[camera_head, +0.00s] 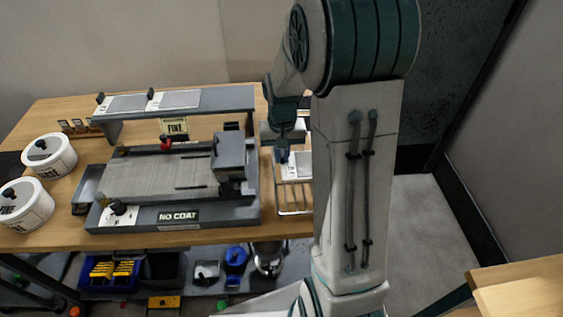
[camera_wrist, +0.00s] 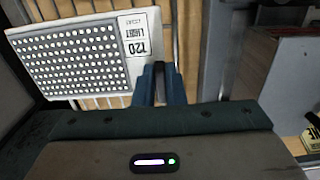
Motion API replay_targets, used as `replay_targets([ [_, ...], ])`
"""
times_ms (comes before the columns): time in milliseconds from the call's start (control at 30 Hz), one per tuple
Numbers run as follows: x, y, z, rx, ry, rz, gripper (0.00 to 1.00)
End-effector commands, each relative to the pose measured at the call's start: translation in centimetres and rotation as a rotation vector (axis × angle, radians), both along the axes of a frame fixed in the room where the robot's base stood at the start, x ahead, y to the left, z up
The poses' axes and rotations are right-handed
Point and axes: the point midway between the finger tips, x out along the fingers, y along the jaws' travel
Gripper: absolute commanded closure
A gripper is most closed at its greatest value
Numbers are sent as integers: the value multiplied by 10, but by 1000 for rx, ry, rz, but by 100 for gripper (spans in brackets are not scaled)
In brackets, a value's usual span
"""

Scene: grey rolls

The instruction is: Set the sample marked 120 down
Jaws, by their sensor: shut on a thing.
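In the head view the sample (camera_head: 298,165) shows partly beside my gripper (camera_head: 283,156), over a wire rack (camera_head: 294,203). My arm hides its right part. Rack wires show around and below the plate; I cannot tell whether it touches them.
Left of the rack stands a grey machine marked "NO COAT" (camera_head: 178,216) with a raised shelf (camera_head: 185,101) behind. Two white tubs (camera_head: 48,157) stand at the table's left. A shelf below holds a blue bin (camera_head: 110,272) and other items.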

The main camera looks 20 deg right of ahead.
Motion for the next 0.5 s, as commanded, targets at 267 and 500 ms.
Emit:
replay_targets([
  [267, 2, 1, -30, 1, 6, -1, 100],
  [500, 3, 1, -42, 0, 0, -1, 100],
])
